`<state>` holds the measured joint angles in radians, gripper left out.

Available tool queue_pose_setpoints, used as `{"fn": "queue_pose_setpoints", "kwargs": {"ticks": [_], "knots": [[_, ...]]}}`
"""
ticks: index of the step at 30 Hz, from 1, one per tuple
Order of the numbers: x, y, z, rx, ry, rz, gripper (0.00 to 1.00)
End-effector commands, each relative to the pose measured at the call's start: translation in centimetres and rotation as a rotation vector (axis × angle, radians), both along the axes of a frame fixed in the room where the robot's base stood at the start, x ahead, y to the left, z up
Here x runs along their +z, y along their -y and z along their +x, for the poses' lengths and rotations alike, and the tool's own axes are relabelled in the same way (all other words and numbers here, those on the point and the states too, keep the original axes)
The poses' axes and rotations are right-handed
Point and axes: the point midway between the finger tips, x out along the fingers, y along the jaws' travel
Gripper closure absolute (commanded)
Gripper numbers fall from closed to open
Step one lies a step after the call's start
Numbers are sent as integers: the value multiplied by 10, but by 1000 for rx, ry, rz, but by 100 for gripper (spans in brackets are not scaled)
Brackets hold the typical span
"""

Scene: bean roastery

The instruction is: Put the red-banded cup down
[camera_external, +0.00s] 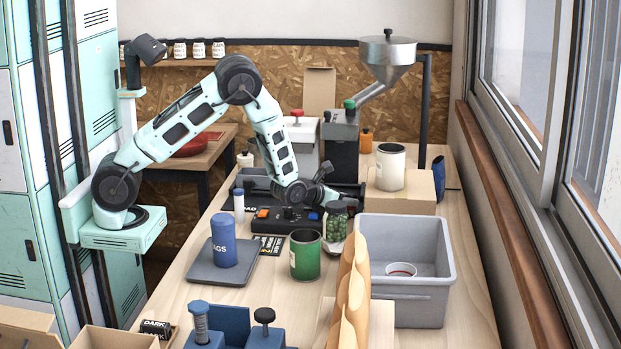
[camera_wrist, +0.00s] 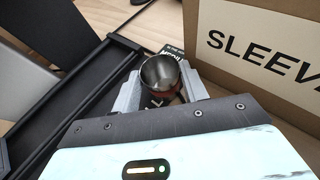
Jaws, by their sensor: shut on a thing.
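The red-banded cup (camera_wrist: 160,73) is a small round metal cup, seen from above into its empty-looking bowl in the wrist view. A strip of red shows below its rim. My gripper (camera_wrist: 160,88) is shut on it, with one grey finger on either side. In the external view my gripper (camera_external: 322,190) is low over the far middle of the bench, beside the cardboard box and behind the green-bean jar. The cup cannot be made out clearly there. Whether its base touches the bench is hidden.
The cardboard box (camera_wrist: 262,45) stands close on the right of the gripper. A black frame (camera_wrist: 80,90) lies to the left. In the external view the green-bean jar (camera_external: 336,226), a green can (camera_external: 305,262) and a grey bin (camera_external: 420,300) stand nearer the camera.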

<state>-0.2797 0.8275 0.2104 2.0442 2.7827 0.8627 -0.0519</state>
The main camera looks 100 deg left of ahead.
Motion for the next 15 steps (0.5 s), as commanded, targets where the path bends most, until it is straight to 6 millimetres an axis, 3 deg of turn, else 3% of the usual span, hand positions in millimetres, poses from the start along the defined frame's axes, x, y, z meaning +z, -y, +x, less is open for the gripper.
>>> {"fn": "queue_pose_setpoints", "kwargs": {"ticks": [1,3,15], "knots": [[-1,0,0,0,0,0,51],[-1,0,0,0,0,0,35],[5,1,-1,0,-1,-1,35]]}}
